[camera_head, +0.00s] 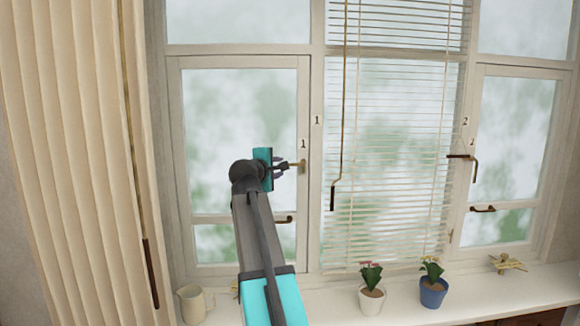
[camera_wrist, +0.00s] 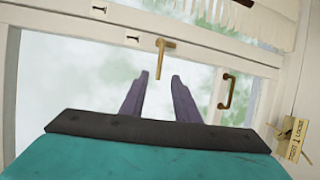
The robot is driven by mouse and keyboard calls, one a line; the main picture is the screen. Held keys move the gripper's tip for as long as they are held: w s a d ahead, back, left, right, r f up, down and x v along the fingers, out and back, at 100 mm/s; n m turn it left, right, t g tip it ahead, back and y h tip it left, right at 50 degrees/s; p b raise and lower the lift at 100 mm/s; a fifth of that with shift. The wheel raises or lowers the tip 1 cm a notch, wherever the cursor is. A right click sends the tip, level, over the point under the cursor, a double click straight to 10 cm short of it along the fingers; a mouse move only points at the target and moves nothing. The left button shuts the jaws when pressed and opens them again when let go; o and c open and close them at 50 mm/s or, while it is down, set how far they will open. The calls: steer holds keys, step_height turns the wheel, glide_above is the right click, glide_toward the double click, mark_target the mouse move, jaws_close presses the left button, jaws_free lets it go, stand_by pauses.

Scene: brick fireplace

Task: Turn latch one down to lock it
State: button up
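Latch one (camera_head: 302,166) is a brass lever on the right stile of the left window, below a label "1". In the head view it points left, roughly level. In the wrist view the latch (camera_wrist: 162,57) shows its whole lever, its end in line between my two fingertips. My gripper (camera_head: 285,167) is open, right by the lever's free end; in the wrist view my gripper (camera_wrist: 157,80) has a finger on each side of the lever's end. Whether either finger touches it I cannot tell.
A dark pull handle (camera_head: 284,220) sits below on the same window. A second latch (camera_head: 467,158) is on the right window. A blind (camera_head: 395,150) with a hanging rod covers the middle pane. A mug (camera_head: 192,303) and potted flowers (camera_head: 372,298) stand on the sill.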

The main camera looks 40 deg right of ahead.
mark_target(290, 165)
steer(key=shift+p+x, duration=1.95)
steer(key=shift+x, duration=4.85)
steer(key=shift+c, duration=0.2)
jaws_close()
